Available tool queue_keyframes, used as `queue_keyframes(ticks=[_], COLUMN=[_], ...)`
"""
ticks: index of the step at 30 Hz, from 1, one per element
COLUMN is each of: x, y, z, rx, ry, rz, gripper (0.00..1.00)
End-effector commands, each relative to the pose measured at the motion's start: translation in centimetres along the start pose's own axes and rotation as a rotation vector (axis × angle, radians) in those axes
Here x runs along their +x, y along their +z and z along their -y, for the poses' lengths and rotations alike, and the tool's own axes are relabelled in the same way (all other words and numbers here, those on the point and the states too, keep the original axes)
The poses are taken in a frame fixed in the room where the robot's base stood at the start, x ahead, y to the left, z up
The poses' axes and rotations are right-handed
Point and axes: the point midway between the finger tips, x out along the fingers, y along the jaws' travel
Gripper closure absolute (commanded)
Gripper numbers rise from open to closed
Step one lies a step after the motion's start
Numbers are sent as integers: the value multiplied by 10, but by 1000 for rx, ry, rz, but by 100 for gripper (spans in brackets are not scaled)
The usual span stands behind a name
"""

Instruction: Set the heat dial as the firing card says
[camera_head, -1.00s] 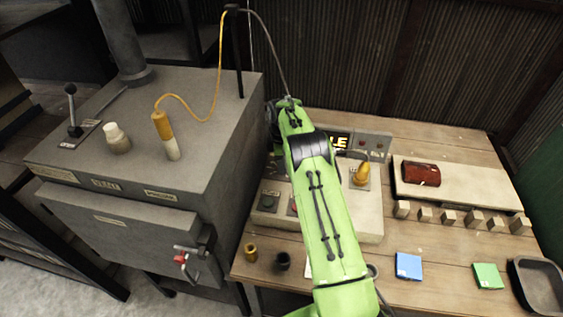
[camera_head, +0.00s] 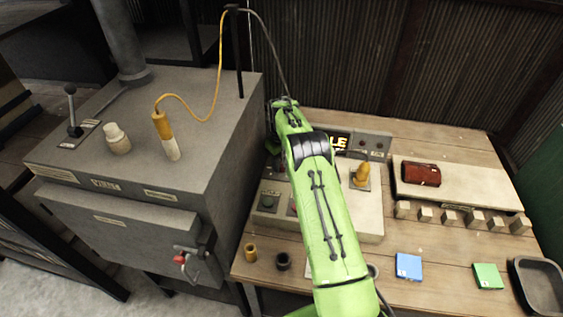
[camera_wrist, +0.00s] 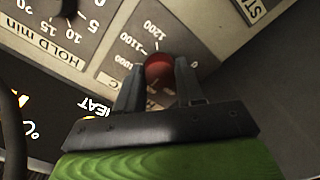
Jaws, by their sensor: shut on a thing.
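In the wrist view my gripper (camera_wrist: 158,85) is shut on the red knob of the heat dial (camera_wrist: 158,68). The dial plate (camera_wrist: 125,45) is marked 1000, 1100, 1200 and 0, and shows upside down. The word HEAT shows beside the gripper. The knob's pointer mark is hidden, so its setting cannot be told. In the head view my green arm hides the dial and gripper on the control panel (camera_head: 345,222). A pale sheet (camera_head: 314,270) shows partly beside my arm; I cannot tell whether it is the firing card.
A HOLD min dial (camera_wrist: 72,8) sits beside the heat dial. The grey kiln (camera_head: 170,130) stands left. An orange knob (camera_head: 361,174) is on the panel. A blue block (camera_head: 408,265), green block (camera_head: 487,275) and dark tray (camera_head: 540,287) lie on the bench.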

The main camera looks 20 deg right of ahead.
Motion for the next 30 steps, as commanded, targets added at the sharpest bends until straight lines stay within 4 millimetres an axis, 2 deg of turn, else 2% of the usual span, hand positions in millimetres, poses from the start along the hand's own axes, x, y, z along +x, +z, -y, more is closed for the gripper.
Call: queue_keyframes(ticks=[30], x=[-2], y=[-1], z=[0], rx=[963], ry=[-1], rz=[-5], gripper=[93])
